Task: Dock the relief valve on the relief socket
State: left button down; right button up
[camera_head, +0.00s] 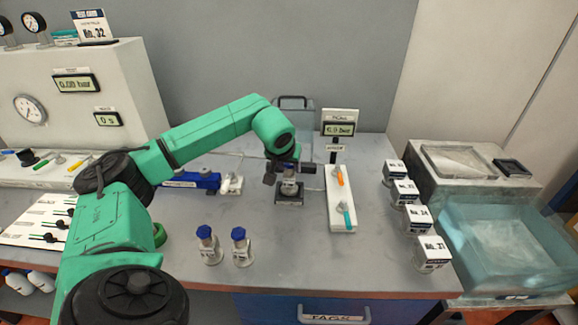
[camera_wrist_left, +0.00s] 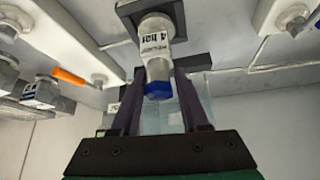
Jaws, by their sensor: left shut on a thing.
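My left gripper (camera_head: 284,170) is shut on a relief valve (camera_head: 289,187), a pale metal body with a blue cap and a white label. In the left wrist view the valve (camera_wrist_left: 156,62) stands between the two dark fingers (camera_wrist_left: 160,76), cap toward the palm. The dark square relief socket (camera_head: 289,199) is directly below the valve on the bench. It also shows behind the valve in the left wrist view (camera_wrist_left: 196,14). The valve's lower end lines up with the socket, but I cannot tell whether it is fully seated. My right gripper is out of view.
Two blue-capped valves (camera_head: 209,246) (camera_head: 241,248) stand front left of the socket. A white plate (camera_head: 341,216) with orange and teal handles lies close on the right. A display stand (camera_head: 339,128) is behind. Several numbered tags (camera_head: 410,219) line the right edge. The front middle is clear.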

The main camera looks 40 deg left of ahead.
pick_arm(q)
jog(key=shift+f+b, duration=0.45)
jog(key=shift+f, duration=0.1)
dwell(0.4)
jog(key=c, duration=0.7)
grip_release()
jog(key=shift+s, duration=0.1)
jog(key=shift+p+v, duration=1.8)
jog(key=shift+v, duration=1.35)
jog(key=p+v, duration=0.2)
jog(key=v, duration=0.2)
jog(key=shift+s+d+r, duration=0.15)
jog(key=shift+r, duration=0.2)
